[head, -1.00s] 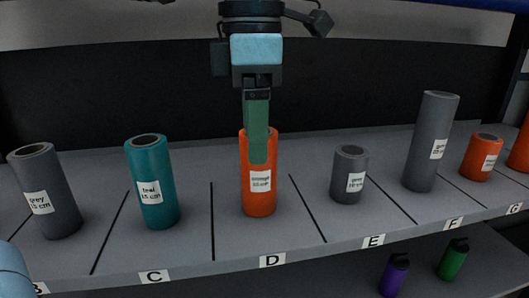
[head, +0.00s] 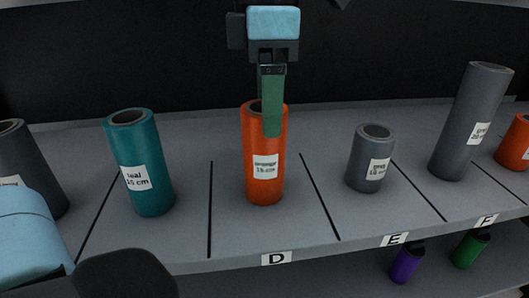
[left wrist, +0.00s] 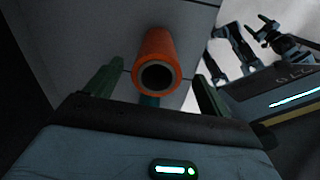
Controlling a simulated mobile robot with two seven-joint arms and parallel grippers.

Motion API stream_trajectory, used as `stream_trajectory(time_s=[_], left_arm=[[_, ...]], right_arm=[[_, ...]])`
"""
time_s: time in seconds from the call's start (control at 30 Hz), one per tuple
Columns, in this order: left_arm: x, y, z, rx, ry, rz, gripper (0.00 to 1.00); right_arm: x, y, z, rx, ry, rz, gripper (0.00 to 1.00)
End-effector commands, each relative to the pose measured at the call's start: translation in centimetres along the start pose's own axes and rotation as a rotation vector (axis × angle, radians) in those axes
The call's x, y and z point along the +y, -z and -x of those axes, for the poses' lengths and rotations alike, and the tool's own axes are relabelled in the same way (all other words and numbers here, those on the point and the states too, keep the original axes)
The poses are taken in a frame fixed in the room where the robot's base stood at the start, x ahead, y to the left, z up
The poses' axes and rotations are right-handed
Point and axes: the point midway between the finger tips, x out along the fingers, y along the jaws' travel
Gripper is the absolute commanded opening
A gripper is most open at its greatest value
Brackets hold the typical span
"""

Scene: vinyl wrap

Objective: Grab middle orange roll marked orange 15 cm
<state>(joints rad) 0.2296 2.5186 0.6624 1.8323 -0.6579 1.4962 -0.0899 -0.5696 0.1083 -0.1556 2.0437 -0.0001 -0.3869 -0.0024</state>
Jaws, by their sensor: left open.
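The orange roll marked orange 15 cm (head: 264,185) stands upright on the grey shelf above label D. Its label faces the front. My left gripper (head: 272,130) is above it, pointing down, and a green finger overlaps the roll's upper part in the head view. In the left wrist view the gripper (left wrist: 158,82) is open, with its green fingers apart. The orange roll (left wrist: 152,47) shows between and beyond them, its hollow end towards the camera. I cannot tell whether a finger touches it. My right gripper is not in view.
A teal roll (head: 140,165) stands left of it and a short grey roll (head: 372,160) right. A tall grey roll (head: 472,120) and another orange roll (head: 515,145) are farther right. Purple (head: 406,265) and green (head: 470,250) rolls lie on a lower level.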

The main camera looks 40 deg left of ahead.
Motion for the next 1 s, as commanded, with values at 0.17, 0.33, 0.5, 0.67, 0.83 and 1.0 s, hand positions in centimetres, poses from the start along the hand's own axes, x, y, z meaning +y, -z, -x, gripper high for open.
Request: stream_trajectory(time_s=[0.17, 0.33, 0.5, 0.67, 0.83, 1.0], left_arm=[[0.0, 0.1, -0.5, 0.001, 0.001, 0.0, 0.81], [0.2, 0.5, -2.8, 0.002, 0.004, -0.001, 0.81], [0.3, 0.5, -4.8, 0.001, 0.002, 0.0, 0.81], [0.3, 0.5, -5.3, -0.001, -0.001, 0.001, 0.81], [0.3, 0.5, -5.3, -0.001, -0.001, 0.001, 0.8], [0.3, 0.5, -5.2, -0.001, 0.0, 0.001, 0.58]], right_arm=[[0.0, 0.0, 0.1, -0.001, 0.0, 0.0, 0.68], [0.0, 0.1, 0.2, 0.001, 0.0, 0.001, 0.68], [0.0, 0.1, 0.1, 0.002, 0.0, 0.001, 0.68], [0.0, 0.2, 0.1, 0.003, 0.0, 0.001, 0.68], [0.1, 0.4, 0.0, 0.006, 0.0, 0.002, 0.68], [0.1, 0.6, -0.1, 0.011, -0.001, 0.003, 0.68]])
